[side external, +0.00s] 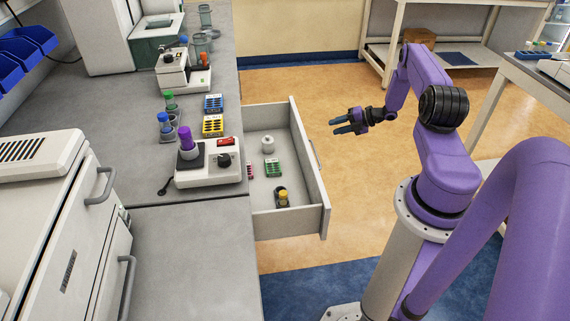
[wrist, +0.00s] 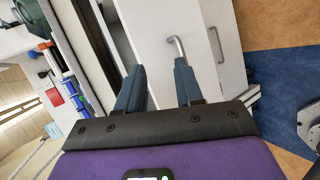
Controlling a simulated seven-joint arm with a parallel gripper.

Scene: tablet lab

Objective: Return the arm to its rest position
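My gripper (side external: 343,125) is at the end of my purple arm, held in the air to the right of the open drawer (side external: 325,190). Its two blue-grey fingers are apart with nothing between them, and the wrist view also shows them spread (wrist: 157,85). The fingers point left toward the drawer and bench in the side view. In the wrist view the white drawer front with its metal handle (wrist: 176,46) lies beyond the fingertips. The gripper appears apart from the drawer.
The open drawer holds a white jar (side external: 268,144), a green rack (side external: 273,168) and a yellow-capped bottle (side external: 283,197). The bench (side external: 190,275) carries a mixer with a purple-capped tube (side external: 187,142) and several racks. A shelved table (side external: 395,50) stands behind my arm. Open floor lies right of the drawer.

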